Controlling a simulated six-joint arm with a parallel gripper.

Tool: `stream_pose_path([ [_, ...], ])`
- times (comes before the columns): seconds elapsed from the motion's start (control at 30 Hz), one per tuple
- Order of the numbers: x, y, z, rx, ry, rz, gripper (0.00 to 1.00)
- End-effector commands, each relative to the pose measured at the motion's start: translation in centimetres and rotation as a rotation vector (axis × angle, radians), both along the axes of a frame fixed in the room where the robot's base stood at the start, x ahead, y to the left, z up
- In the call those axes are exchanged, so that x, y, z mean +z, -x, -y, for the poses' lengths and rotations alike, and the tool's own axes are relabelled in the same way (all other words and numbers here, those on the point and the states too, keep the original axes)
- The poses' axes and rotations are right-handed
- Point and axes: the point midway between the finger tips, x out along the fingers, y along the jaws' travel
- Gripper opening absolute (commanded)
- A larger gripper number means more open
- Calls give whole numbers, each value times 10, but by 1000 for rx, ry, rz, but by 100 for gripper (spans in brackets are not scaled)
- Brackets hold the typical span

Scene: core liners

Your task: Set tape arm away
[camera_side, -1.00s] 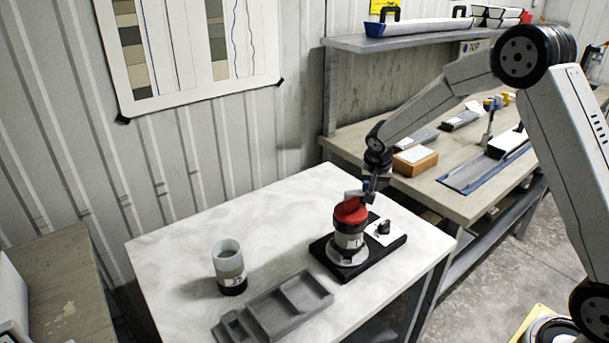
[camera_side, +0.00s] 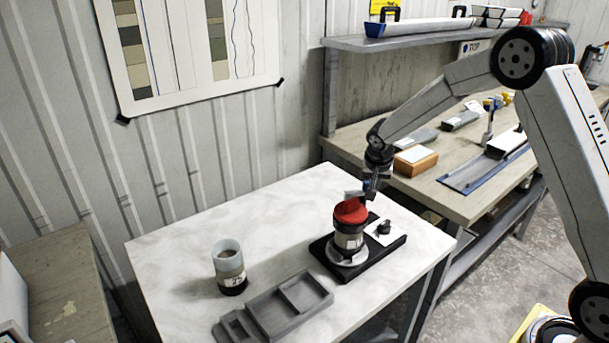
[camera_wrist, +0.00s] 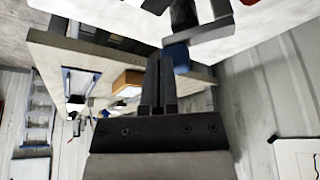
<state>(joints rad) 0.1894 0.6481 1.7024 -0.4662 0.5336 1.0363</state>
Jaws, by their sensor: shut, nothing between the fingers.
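The tape arm (camera_side: 356,193) shows as a small grey and blue piece just above the red cap (camera_side: 350,211) of the core liner (camera_side: 348,238), which stands upright on a round seat. In the wrist view the tape arm (camera_wrist: 200,38) is a grey bar by a dark upright, with a blue part below it. My gripper (camera_side: 371,185) is shut and empty, close beside the tape arm. In the wrist view its fingers (camera_wrist: 159,80) are together near the blue part. I cannot tell whether they touch it.
The black base (camera_side: 388,246) carries a white plate with a dark knob (camera_side: 384,228). A second liner (camera_side: 229,268) stands on the left of the white table (camera_side: 180,255). A grey compartment tray (camera_side: 285,308) lies in front. A wooden bench (camera_side: 350,138) is behind right.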

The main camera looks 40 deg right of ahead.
Motion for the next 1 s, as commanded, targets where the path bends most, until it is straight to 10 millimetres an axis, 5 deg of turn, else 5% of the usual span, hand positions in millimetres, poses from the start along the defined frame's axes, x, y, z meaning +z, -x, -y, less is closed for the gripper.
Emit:
stream_pose_path([
  [1.0, 90, 31, -18, 0, 0, 1, 0],
])
